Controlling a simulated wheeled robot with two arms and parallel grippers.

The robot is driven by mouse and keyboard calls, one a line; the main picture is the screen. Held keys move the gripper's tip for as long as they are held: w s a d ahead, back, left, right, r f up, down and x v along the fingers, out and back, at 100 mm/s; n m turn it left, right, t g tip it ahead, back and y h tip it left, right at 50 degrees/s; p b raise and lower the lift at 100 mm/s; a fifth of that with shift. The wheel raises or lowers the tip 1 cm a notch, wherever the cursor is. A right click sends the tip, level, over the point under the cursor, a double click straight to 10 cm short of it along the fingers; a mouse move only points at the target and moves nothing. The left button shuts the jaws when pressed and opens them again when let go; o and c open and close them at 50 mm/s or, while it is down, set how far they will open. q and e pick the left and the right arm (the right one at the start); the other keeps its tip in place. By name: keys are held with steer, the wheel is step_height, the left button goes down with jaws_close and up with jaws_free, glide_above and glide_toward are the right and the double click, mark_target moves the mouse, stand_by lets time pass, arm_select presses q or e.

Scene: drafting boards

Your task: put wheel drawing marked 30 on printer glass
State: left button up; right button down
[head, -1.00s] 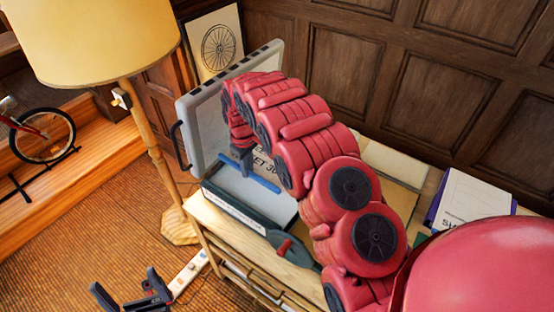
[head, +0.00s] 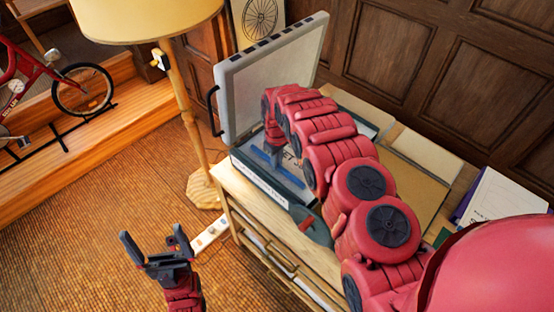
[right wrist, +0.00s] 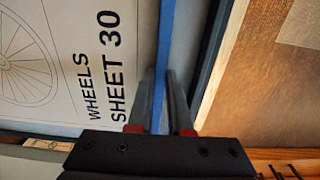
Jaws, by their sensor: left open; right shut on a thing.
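The wheel drawing (right wrist: 85,65) reads "WHEELS SHEET 30" in the right wrist view and has a blue strip (right wrist: 166,30) along one edge. My right gripper (right wrist: 160,85) is shut on this strip; it also shows in the head view (head: 273,152). The printer (head: 264,182) stands on the cabinet with its grey lid (head: 270,75) raised. The drawing is over the printer glass (right wrist: 196,35), mostly hidden by my right arm in the head view. I cannot tell whether it touches the glass. My left gripper (head: 157,250) is open and empty above the floor.
A floor lamp (head: 180,100) stands left of the cabinet (head: 235,185). A dark green, paddle-shaped object (head: 312,228) lies at the cabinet's front edge. Folders (head: 425,150) and a white pad (head: 497,195) lie to the right. A red bicycle (head: 30,75) stands on the wooden step.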

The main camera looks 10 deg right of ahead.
steer(key=shift+f, duration=0.1)
steer(key=c, duration=0.8)
jaws_free()
steer(key=shift+c, duration=0.2)
